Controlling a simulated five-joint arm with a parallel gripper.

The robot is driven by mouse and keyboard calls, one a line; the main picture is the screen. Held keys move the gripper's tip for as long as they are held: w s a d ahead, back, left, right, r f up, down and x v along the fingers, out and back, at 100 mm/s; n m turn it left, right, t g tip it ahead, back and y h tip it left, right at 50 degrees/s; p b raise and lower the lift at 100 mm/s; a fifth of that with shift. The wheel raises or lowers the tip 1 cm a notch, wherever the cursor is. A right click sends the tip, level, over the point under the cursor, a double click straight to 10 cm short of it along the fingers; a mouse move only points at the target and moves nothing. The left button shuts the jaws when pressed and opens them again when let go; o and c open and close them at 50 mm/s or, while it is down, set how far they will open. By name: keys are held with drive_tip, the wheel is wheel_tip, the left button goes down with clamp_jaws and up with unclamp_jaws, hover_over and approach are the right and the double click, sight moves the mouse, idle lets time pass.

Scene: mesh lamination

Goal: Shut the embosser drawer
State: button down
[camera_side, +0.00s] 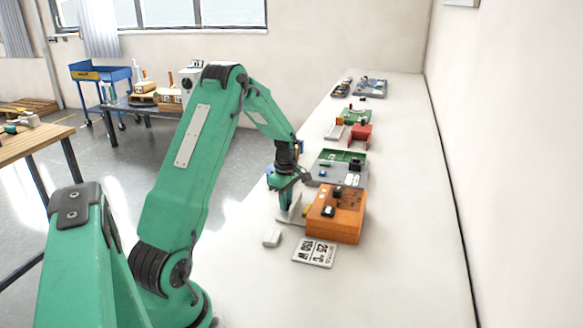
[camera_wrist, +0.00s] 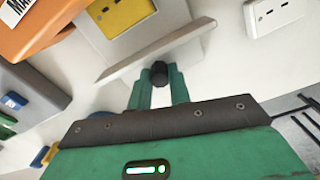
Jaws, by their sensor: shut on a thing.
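The embosser (camera_side: 336,217) is an orange box on the white bench in the side view, and its corner (camera_wrist: 35,28) shows at the top left of the wrist view. Its pale drawer (camera_wrist: 88,32) stands out from the box on the left side in the side view, with a yellow piece (camera_wrist: 127,12) in it. The drawer's light front panel (camera_wrist: 182,36) has a black knob (camera_wrist: 159,70). My gripper (camera_wrist: 158,84) is shut on this knob, in front of the panel. In the side view my gripper (camera_side: 284,205) hides part of the drawer front.
A small white box (camera_side: 272,238) and a printed card (camera_side: 315,252) lie near the embosser. A grey and green device (camera_side: 338,168) stands close behind it. More devices line the bench farther back. The bench right of the embosser is clear.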

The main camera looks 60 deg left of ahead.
sight(305, 208)
drive_tip(key=w+d, duration=0.4)
drive_tip(key=shift+w+d, duration=0.2)
drive_tip(key=c, duration=1.3)
unclamp_jaws()
drive_tip(key=shift+s+a+r, duration=0.1)
drive_tip(key=shift+r, duration=0.05)
wheel_tip(305, 208, up, 7)
drive_tip(key=shift+r, duration=0.3)
